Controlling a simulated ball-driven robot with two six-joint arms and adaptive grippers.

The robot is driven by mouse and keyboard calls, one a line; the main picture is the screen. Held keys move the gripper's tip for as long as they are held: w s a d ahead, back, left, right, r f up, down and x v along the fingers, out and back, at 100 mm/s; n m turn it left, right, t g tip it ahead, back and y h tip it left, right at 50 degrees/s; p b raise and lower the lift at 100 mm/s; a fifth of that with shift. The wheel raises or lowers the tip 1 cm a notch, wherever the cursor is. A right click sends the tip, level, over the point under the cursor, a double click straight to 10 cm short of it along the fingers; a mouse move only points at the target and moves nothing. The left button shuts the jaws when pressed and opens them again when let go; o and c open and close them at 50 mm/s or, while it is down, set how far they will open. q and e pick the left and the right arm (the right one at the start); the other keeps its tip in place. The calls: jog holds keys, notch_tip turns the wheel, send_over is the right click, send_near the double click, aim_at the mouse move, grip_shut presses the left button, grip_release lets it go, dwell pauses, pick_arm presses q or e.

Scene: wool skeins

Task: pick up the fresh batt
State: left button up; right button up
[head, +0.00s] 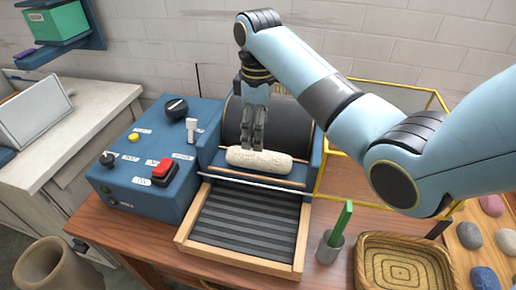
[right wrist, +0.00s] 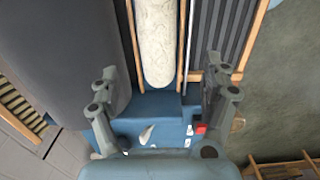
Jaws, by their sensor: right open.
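The fresh batt (head: 270,161) is a cream-white fluffy roll. It lies lengthwise across the front of the carding machine, just before the dark drum (head: 282,122). My right gripper (head: 253,146) is right above the batt, left of its middle, pointing down. In the right wrist view the batt (right wrist: 155,40) lies in the gap between the two spread fingers of my right gripper (right wrist: 162,74), with clear space on both sides. Whether the fingertips reach down past its top is hard to tell. My left gripper is not in view.
A blue control box (head: 152,165) with a red button stands left of the drum. A ridged wood-framed tray (head: 245,222) is in front. A cup with a green stick (head: 331,246), a woven basket (head: 362,270) and a yellow frame (head: 322,165) stand to the right.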

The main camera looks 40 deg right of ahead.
aim_at(259, 155)
notch_tip(259, 155, down, 4)
jog(key=shift+s+r, duration=0.15)
jog(key=f, duration=0.4)
jog(key=shift+d+f, duration=0.15)
jog(key=shift+d, duration=0.1)
jog(key=shift+w+f, duration=0.2)
jog(key=shift+f, duration=0.4)
jog(key=c, duration=0.4)
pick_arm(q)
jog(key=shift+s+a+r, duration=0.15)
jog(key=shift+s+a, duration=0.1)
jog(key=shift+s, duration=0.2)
pick_arm(e)
jog(key=c, duration=0.7)
